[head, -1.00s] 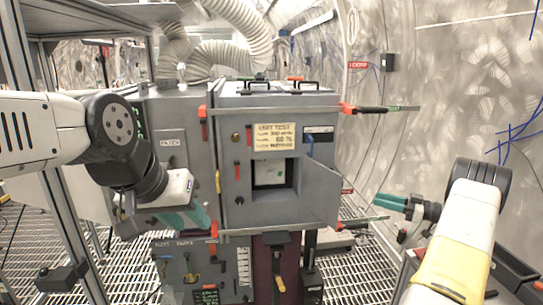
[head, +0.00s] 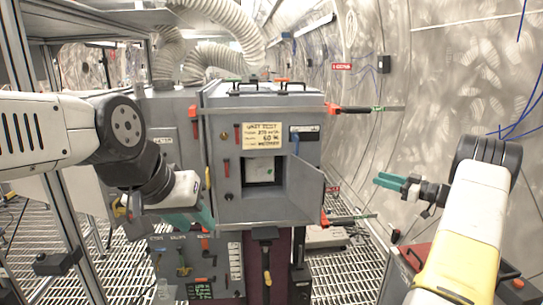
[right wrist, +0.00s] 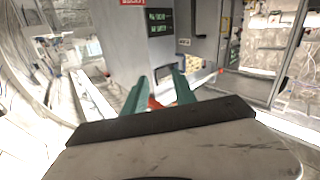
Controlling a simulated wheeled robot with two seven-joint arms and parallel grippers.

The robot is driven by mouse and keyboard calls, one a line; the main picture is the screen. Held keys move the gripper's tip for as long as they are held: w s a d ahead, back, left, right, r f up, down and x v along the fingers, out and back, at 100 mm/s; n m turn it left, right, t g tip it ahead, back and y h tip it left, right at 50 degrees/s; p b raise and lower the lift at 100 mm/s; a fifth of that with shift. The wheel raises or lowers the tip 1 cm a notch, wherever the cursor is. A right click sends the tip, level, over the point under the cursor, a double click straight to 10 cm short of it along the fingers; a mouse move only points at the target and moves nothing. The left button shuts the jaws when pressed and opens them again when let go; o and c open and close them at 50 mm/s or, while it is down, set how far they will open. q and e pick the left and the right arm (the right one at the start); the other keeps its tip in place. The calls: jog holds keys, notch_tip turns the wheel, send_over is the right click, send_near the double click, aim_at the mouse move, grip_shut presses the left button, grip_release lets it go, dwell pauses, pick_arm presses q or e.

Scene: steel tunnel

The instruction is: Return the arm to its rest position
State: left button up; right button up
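My left arm comes in from the left in the head view, and its gripper (head: 203,218) with teal fingers hangs in front of the lower left of the grey cabinet. Its fingers overlap from this angle, so its opening does not show. My right arm comes in from the lower right. Its gripper (head: 385,181) points left, to the right of the cabinet and apart from it. In the right wrist view its two teal fingers (right wrist: 158,94) stand apart with nothing held between them.
The grey cabinet (head: 275,208) has a small hatch door (head: 306,191) standing open to the right. Red-ended clamp bars (head: 365,109) stick out at its right side. A metal frame post (head: 72,235) stands at the left.

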jog(key=w+a+r+m+t+h, duration=0.1)
jog(key=w+r+m+t+h, duration=0.3)
jog(key=r, duration=0.6)
jog(key=a+r+m+t+h, duration=0.15)
jog(key=r+h, duration=0.35)
jog(key=r, duration=0.5)
jog(key=s+a+r+m+g+h, duration=0.1)
jog(key=s+a+r+m+h, duration=0.1)
jog(key=s+r+m+h, duration=0.15)
jog(key=s+a+f+g, duration=0.3)
jog(key=s+a, duration=0.4)
jog(key=s, duration=0.6)
jog(key=s+a+f+g+y, duration=0.1)
jog(key=s+a+f+g, duration=0.3)
jog(key=s, duration=0.9)
jog(key=s+a+f+m+g+y, duration=0.1)
jog(key=s+a+f+g, duration=0.2)
jog(key=s+a, duration=0.7)
jog(key=s+f, duration=0.2)
jog(key=s, duration=0.2)
jog(key=shift+f+g, duration=0.2)
jog(key=shift+g, duration=0.15)
jog(key=shift+d, duration=0.1)
